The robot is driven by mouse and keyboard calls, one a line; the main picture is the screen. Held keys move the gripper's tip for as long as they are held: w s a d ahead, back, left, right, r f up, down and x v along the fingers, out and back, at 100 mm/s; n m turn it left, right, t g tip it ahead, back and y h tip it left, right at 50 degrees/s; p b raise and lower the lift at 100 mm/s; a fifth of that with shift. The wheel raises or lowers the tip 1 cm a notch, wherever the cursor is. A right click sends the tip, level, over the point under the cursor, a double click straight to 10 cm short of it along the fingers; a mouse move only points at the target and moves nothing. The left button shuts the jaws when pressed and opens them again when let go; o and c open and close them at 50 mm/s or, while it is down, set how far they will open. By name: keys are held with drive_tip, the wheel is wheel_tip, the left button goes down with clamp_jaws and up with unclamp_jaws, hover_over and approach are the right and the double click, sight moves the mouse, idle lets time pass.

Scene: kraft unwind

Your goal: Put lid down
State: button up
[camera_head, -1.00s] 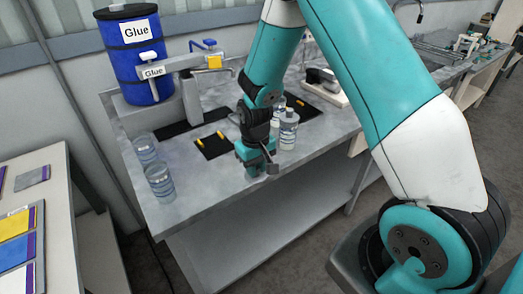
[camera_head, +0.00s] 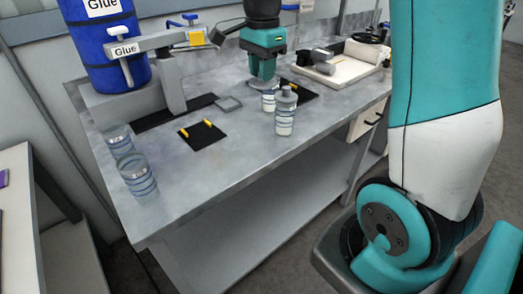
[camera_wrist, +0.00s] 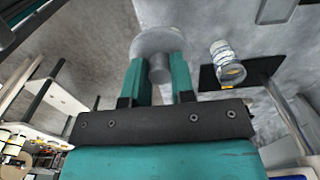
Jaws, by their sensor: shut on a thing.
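My gripper (camera_head: 263,72) is over the back part of the grey workbench (camera_head: 225,165), to the right of the glue stand. In the wrist view its two teal fingers (camera_wrist: 159,75) are shut on the knob of a round grey lid (camera_wrist: 160,40). The lid's disc is flat against or just above the grey bench top; I cannot tell which.
Two striped glass jars (camera_head: 137,174) stand at the bench's left end. A black mat (camera_head: 203,136) with yellow pegs lies near the middle. The blue glue drum (camera_head: 103,45) is at back left. A white device (camera_head: 340,65) is at right. The front middle of the bench is clear.

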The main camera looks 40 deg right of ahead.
sight(262, 148)
wheel_tip(262, 148, down, 19)
drive_tip(key=shift+f+p, duration=0.2)
drive_tip(key=shift+p, duration=0.25)
drive_tip(key=shift+f, duration=0.1)
drive_tip(key=o, duration=0.9)
wheel_tip(262, 148, up, 12)
drive_tip(key=r+b, duration=0.1)
drive_tip(key=s+a+r+n+y, duration=0.2)
drive_tip(key=s+a+r+n, duration=0.1)
drive_tip(key=s+a+n, duration=0.8)
drive_tip(key=s+a+r+n+y, duration=0.2)
drive_tip(key=s+a+n, duration=0.9)
drive_tip(key=n, duration=0.2)
drive_tip(key=shift+a+r+n, duration=0.3)
drive_tip(key=shift+r+n, duration=0.1)
